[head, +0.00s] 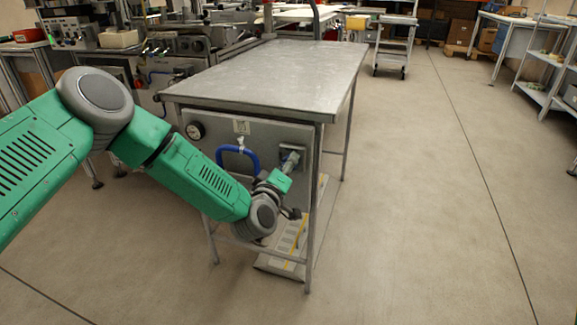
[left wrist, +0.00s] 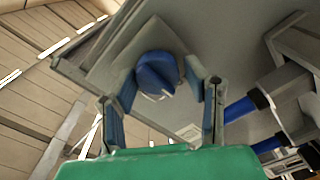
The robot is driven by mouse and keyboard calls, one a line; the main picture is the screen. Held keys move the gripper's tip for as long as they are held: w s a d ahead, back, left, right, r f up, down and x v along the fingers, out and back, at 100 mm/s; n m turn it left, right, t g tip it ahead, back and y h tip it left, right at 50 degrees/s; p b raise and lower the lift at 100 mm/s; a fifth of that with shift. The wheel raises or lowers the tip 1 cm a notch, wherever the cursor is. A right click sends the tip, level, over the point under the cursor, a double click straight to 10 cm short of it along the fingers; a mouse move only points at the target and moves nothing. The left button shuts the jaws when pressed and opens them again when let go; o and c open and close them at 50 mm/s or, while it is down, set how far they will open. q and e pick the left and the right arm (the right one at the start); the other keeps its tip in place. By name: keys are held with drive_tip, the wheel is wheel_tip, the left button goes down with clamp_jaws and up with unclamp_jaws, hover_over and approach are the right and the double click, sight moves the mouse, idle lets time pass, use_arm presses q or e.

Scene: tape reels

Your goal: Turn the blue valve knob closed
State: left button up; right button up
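The blue valve knob (left wrist: 155,74) sits on a square grey plate (left wrist: 120,55) on the panel. My left gripper (left wrist: 161,84) reaches toward it, one finger on each side of the knob. The fingers stand apart, and small gaps seem to show between them and the knob; I cannot tell if either touches. In the head view my left gripper (head: 290,162) is at the right part of the grey panel (head: 215,150) under the metal table, and it hides the knob there. My right gripper is in neither view.
The metal tabletop (head: 275,72) overhangs the panel. A flat board (head: 285,245) lies below. The floor to the right is clear.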

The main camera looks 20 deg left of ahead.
use_arm(q)
drive_tip(key=shift+o, duration=0.4)
drive_tip(key=shift+a, duration=0.1)
drive_tip(key=s, duration=1.2)
drive_tip(key=shift+a, duration=0.2)
drive_tip(key=shift+f, duration=0.1)
